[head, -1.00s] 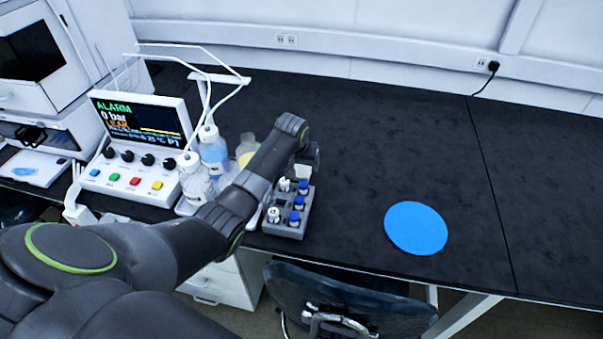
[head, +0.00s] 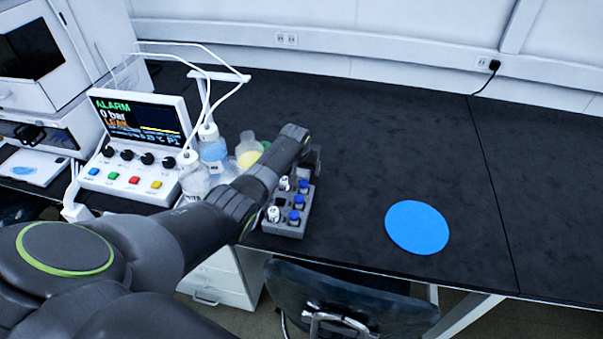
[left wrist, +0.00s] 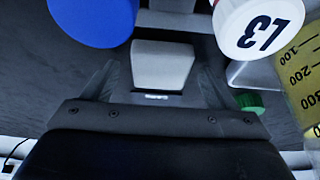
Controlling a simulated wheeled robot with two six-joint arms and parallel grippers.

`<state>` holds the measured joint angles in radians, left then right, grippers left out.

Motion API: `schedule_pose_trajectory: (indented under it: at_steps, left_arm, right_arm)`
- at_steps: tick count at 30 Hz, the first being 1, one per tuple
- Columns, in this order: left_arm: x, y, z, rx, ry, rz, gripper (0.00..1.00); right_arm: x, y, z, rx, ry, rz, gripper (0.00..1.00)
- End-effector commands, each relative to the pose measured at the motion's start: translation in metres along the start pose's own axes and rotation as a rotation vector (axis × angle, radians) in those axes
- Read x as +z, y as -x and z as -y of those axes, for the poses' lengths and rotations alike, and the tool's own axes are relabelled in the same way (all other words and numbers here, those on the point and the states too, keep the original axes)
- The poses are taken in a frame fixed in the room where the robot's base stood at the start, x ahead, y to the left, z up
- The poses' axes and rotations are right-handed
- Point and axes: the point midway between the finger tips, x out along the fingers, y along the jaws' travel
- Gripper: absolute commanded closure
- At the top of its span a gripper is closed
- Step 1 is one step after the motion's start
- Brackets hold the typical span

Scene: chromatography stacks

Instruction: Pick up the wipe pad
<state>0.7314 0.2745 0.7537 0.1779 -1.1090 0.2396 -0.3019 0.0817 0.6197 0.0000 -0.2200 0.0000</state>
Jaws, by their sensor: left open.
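A small white block, which looks like the wipe pad (left wrist: 164,62), lies between the fingers of my left gripper in the left wrist view. My left gripper (left wrist: 157,72) is open, with one finger on each side of the block and gaps visible between. In the head view the left gripper (head: 314,162) is mostly hidden behind my own arm, just beyond the grey vial rack (head: 288,228). I cannot make out the pad there. My right gripper is not in view.
The rack holds several blue- and white-capped vials; a white L3 cap (left wrist: 262,25) and a blue cap (left wrist: 92,14) are close to the left gripper. Bottles (head: 213,152) and an alarm console (head: 140,120) stand left. A blue disc (head: 416,227) lies right, with clear bench around it.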

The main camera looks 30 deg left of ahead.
Motion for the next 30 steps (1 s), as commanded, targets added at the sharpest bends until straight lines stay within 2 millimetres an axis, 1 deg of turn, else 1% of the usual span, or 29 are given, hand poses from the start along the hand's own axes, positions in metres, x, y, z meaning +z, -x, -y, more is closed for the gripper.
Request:
schedule_pose_trajectory:
  at_steps: [7, 8, 18, 19, 26, 30]
  left_arm:
    - [0.0, -0.001, 0.0, 0.0, 0.0, 0.0, 0.2]
    - [0.0, -0.001, 0.0, 0.0, 0.0, 0.0, 0.21]
    - [0.0, -0.001, 0.0, 0.0, 0.0, 0.0, 0.66]
    - [0.0, -0.001, 0.0, 0.0, 0.0, 0.0, 0.68]
    - [0.0, 0.0, 0.0, 0.0, 0.0, 0.0, 0.68]
    - [-0.005, 0.011, 0.0, 0.0, 0.0, -0.002, 0.68]
  right_arm:
    - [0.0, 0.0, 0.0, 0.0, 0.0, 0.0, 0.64]
    - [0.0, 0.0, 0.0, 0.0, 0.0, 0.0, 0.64]
    - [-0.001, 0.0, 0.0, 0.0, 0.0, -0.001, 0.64]
    - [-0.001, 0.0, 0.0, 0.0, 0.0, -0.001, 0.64]
    - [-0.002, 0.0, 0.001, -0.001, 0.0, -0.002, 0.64]
    - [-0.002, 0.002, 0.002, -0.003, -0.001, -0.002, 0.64]
